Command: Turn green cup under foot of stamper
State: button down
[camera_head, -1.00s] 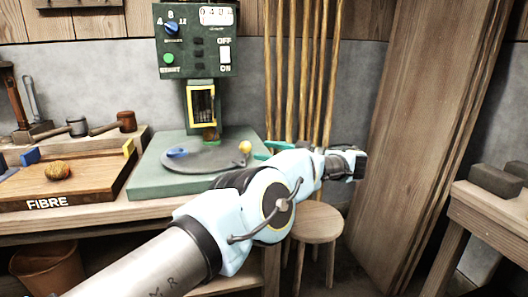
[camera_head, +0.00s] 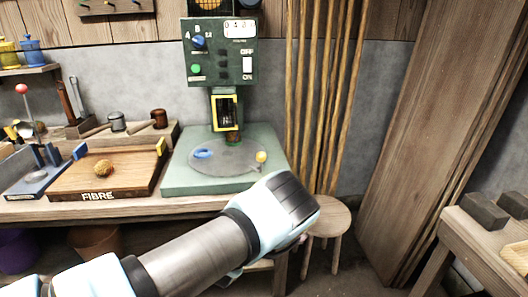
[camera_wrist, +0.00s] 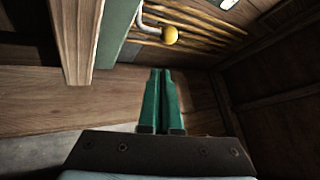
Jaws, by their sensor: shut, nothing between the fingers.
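The stamper (camera_head: 220,60) is a green machine with a control panel, standing on the bench. Its foot (camera_head: 232,139) hangs below a yellow-framed window, over a grey round plate (camera_head: 225,170) on a green base. A blue cup (camera_head: 202,153) sits on the plate's left side. A yellow knob (camera_head: 261,157) is at the plate's right edge; it also shows in the wrist view (camera_wrist: 170,35) on a bent rod. I cannot make out a green cup. My gripper (camera_wrist: 160,72) has green fingers, shut and empty, apart from the knob. In the head view my arm hides it.
A wooden FIBRE tray (camera_head: 70,185) with a brown ball stands left of the stamper. A round stool (camera_head: 325,220) stands at the bench's right end. Poles (camera_head: 320,90) and tall boards (camera_head: 430,130) lean at the wall. Another bench (camera_head: 490,235) is at right.

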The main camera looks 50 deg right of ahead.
jog(key=w+a+r+m+g+y+p, duration=0.2)
jog(key=w+a+r+m+g+y, duration=0.15)
jog(key=a, duration=0.45)
jog(key=p, duration=0.4)
send_near(258, 160)
jog(key=shift+t+h, duration=0.35)
jog(key=shift+t, duration=0.1)
jog(key=x, duration=0.5)
jog(key=shift+s+d+f, duration=0.1)
jog(key=shift+d+f, duration=0.15)
jog(key=shift+f, duration=0.1)
jog(key=shift+d+p, duration=0.3)
jog(key=shift+d, duration=0.5)
